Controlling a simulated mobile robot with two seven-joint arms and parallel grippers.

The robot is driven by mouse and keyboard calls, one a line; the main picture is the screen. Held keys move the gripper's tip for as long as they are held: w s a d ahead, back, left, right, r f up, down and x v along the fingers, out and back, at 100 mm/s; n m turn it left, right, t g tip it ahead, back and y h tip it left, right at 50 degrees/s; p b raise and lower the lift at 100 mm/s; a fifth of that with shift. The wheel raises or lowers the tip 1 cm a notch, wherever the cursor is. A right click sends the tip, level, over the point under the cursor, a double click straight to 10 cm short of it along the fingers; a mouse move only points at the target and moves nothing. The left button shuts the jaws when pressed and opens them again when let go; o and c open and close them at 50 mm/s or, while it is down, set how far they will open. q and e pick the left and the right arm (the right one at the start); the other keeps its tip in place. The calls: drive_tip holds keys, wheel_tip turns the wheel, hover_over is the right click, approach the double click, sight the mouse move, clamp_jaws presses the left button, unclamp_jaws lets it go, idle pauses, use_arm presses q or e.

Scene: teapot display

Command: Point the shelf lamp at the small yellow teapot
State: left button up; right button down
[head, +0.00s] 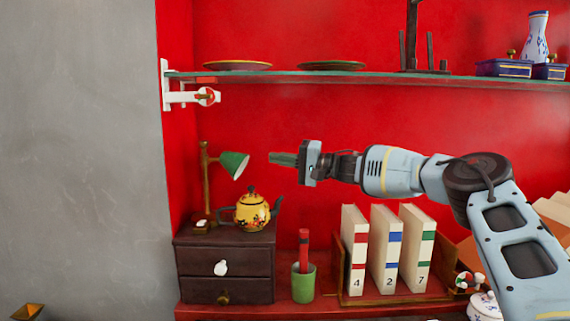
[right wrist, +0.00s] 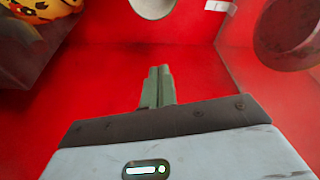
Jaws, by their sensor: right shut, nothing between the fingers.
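The shelf lamp has a brass post and a green shade (head: 233,164). It stands at the left on a dark drawer chest. The shade's open side faces right and down; I cannot tell exactly where it points. The small yellow teapot (head: 250,213) with a dark flower pattern sits on the chest, right of the post and below the shade. Part of the teapot (right wrist: 40,10) shows at the top left of the right wrist view. My right gripper (head: 271,158) is shut and empty, right of the shade and apart from it, above the teapot. My left gripper is not in view.
A glass shelf (head: 370,77) with plates runs above my gripper. The drawer chest (head: 224,240) carries the lamp. A green cup (head: 303,283) with a red stick stands right of it, then binders (head: 386,250) below my forearm. A grey wall (head: 80,150) is at left.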

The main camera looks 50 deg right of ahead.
use_arm(q)
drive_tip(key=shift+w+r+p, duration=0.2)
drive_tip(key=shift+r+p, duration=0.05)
drive_tip(key=shift+p, duration=0.05)
use_arm(e)
drive_tip(key=w+a, duration=0.3)
drive_tip(key=a, duration=0.2)
drive_tip(key=shift+w+a+f, duration=0.2)
drive_tip(key=shift+w, duration=0.05)
idle(0.6)
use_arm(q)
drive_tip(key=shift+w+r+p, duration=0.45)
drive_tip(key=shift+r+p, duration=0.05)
use_arm(e)
drive_tip(key=shift+s+a+f, duration=0.15)
drive_tip(key=shift+s+a, duration=0.55)
drive_tip(key=shift+a, duration=0.15)
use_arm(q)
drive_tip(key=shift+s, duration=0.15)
